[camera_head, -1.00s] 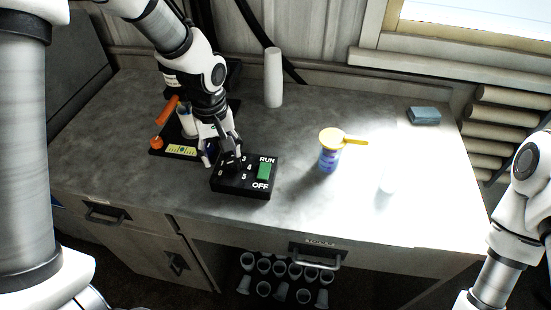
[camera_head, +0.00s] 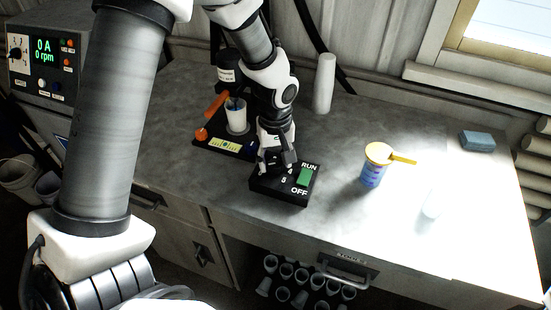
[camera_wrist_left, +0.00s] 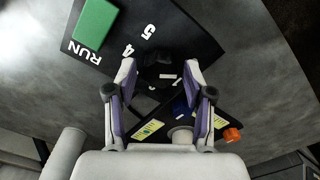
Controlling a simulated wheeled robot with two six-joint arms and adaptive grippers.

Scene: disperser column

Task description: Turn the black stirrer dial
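The black control box (camera_head: 279,192) sits on the counter with white numerals, RUN and OFF labels and a green switch (camera_head: 304,176). The box also shows in the left wrist view (camera_wrist_left: 187,32), with its green switch (camera_wrist_left: 96,23). My left gripper (camera_head: 277,167) points down over the box's left part and covers the dial in the head view. In the left wrist view the black dial (camera_wrist_left: 153,72) lies between my left fingertips (camera_wrist_left: 159,70), which are apart. Contact with the dial cannot be told. My right gripper is not in view.
Behind the box stand a white beaker (camera_head: 236,118) and an orange-handled item (camera_head: 216,104). A yellow-lidded blue tub (camera_head: 372,173) stands right of the box, with clear counter between.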

